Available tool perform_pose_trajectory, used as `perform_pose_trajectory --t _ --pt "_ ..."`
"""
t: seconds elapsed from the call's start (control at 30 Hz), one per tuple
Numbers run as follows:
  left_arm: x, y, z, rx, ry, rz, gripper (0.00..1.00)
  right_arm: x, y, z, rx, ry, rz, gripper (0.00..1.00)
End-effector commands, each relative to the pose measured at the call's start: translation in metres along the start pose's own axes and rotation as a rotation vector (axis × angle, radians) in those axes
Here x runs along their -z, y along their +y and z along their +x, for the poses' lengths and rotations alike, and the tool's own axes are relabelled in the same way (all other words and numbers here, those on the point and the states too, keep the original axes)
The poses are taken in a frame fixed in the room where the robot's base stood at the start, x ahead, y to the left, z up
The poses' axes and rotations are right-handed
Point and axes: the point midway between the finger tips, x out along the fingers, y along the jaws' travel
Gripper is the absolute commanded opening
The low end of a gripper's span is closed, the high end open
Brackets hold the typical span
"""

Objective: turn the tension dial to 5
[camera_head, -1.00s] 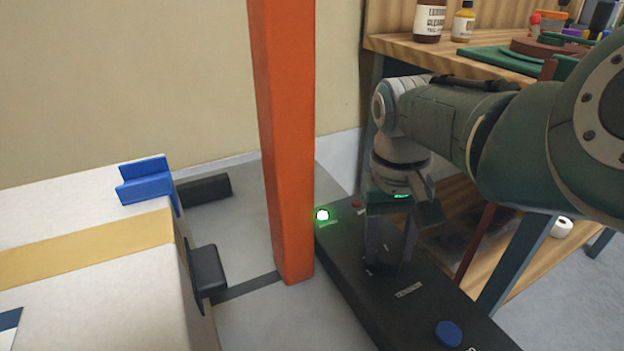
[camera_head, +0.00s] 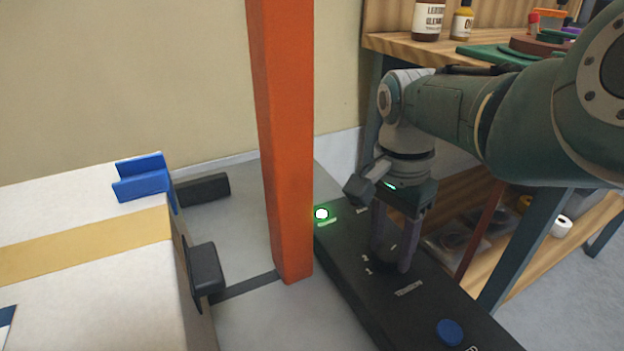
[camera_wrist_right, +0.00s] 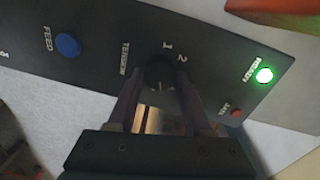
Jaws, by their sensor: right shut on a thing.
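The black tension dial (camera_wrist_right: 160,70) sits on the dark control panel (camera_head: 350,268) and shows between my fingers in the right wrist view. The digits 1 and 2 are printed beside it, on the far side from my gripper; other digits are hidden and its pointer is not clear. The word TENSION (camera_wrist_right: 125,58) is printed to the left of the dial. My right gripper (camera_head: 392,262) points down at the panel, shut on the dial; in the head view its fingers mostly hide the dial. My left gripper is not in view.
A wooden shelf unit (camera_head: 400,45) stands behind my right arm.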

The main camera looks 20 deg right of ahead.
Motion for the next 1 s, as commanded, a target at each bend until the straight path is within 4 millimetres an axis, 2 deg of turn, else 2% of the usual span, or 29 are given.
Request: perform_pose_trajectory --t 0.2,0.5,1.0 --pt "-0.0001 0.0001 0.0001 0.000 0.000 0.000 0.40 0.0007 0.0010 0.0003 -0.001 -0.010 0.173 0.00" --pt "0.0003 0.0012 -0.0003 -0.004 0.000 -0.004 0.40 0.0009 0.0016 0.0004 -0.001 -0.020 0.332 0.00" --pt "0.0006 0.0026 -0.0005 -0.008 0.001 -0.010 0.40 0.0009 0.0018 0.0004 -0.001 -0.024 0.394 0.00"
